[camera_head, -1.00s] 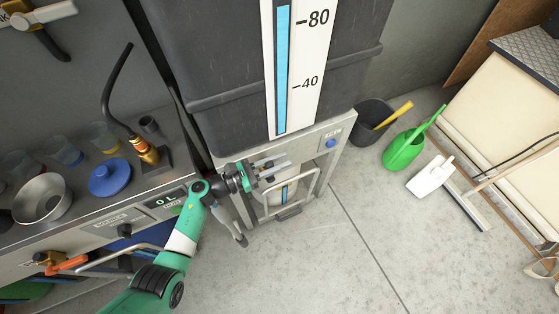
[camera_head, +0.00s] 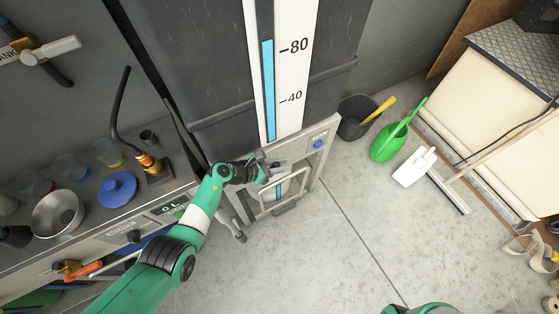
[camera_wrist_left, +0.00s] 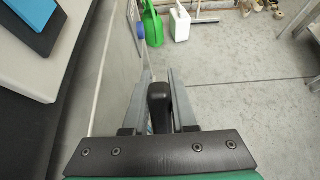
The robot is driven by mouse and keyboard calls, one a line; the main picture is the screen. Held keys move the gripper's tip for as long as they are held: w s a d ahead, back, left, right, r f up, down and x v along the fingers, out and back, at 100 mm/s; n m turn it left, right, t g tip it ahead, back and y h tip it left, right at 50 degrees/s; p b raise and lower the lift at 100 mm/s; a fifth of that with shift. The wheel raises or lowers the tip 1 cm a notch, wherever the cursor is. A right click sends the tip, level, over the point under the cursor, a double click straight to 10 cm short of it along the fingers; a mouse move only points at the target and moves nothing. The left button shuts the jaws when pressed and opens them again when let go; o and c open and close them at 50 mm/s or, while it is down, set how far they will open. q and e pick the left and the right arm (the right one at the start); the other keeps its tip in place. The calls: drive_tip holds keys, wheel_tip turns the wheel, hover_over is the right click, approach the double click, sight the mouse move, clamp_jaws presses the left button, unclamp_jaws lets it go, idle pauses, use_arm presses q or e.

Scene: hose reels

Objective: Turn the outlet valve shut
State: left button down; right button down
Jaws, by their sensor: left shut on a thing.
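My left gripper (camera_head: 274,168) is at the front panel under the dark tank (camera_head: 220,60), above a metal bar handle. In the left wrist view, a black handle (camera_wrist_left: 159,97) stands between the two fingers of this gripper (camera_wrist_left: 158,92), which is shut on it. What the handle joins is hidden, so I cannot tell whether it belongs to the outlet valve. A brass valve with an orange lever (camera_head: 78,268) is on the bench front at lower left. My right gripper is out of view.
The tank's gauge (camera_head: 269,90) reads slightly above 80. A blue button (camera_head: 318,144) is on the panel. A black bucket (camera_head: 357,122), green watering can (camera_head: 388,145) and white jug (camera_head: 412,168) stand to the right.

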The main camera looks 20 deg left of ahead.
sight(274, 165)
use_arm(q)
drive_tip(key=shift+w+d+f+g+y, duration=0.15)
drive_tip(key=shift+f+g+y, duration=0.15)
drive_tip(key=shift+g, duration=0.1)
drive_tip(key=c, duration=0.7)
unclamp_jaws()
drive_tip(key=p+v, duration=0.6)
drive_tip(key=p, duration=0.1)
drive_tip(key=shift+r, duration=0.5)
drive_tip(key=p+v, duration=0.1)
drive_tip(key=v, duration=0.1)
drive_tip(key=p+v, duration=0.2)
drive_tip(key=v, duration=0.1)
drive_tip(key=shift+s+f, duration=0.25)
drive_tip(key=shift+f, duration=0.15)
